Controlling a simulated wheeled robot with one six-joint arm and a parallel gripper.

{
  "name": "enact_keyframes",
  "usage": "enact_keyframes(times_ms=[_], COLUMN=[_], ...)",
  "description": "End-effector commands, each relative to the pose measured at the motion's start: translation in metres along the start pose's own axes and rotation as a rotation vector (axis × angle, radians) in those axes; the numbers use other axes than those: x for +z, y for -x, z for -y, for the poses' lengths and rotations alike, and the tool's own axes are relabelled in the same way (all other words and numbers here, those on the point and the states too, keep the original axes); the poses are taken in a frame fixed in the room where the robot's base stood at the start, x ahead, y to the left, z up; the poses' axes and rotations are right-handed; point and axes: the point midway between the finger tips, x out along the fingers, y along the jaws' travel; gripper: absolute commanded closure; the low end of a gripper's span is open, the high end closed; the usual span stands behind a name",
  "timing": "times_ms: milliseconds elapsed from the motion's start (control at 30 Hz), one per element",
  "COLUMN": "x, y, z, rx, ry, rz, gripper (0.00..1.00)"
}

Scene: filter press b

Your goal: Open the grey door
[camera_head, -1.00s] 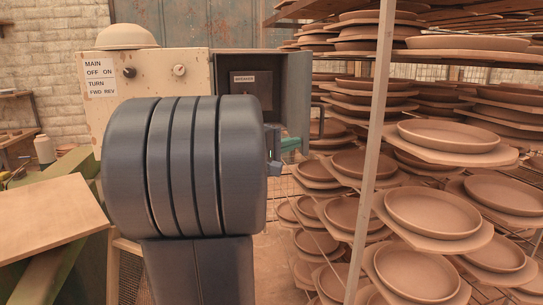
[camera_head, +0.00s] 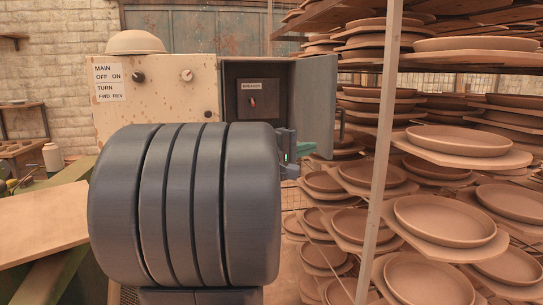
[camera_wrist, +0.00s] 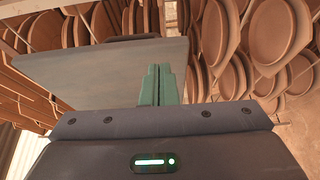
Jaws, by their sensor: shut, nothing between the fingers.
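The grey door (camera_head: 314,100) stands swung open on the right side of the electrical box, its inner face towards the head camera. A dark handle (camera_head: 341,124) shows past its right edge. The box interior (camera_head: 252,92) with a breaker switch is exposed. In the wrist view the door (camera_wrist: 95,75) is a broad grey panel. My gripper (camera_head: 318,149) has green fingers, closed together and empty, near the door's lower edge. In the wrist view the fingers (camera_wrist: 155,82) overlap the panel's right part. I cannot tell if they touch it. My arm hides the area below the box.
Racks of clay plates (camera_head: 450,140) fill the right side, with a thin upright post (camera_head: 380,150) in front. A beige control panel (camera_head: 155,95) with knobs is left of the door. A tan board (camera_head: 40,222) lies at the left.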

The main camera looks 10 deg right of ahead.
Motion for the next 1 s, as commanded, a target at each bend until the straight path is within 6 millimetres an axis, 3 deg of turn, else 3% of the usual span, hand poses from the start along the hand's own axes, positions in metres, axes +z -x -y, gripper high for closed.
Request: enact_keyframes(times_ms=[300,600,1000], x=[-0.001,-0.001,0.0], y=[0.059,0.103,0.121], z=[0.002,0.001,0.001], rx=[-0.001,-0.001,-0.001], ry=[-0.002,0.0,0.0], rz=[-0.005,-0.004,0.0], gripper=[1.0,1.0,1.0])
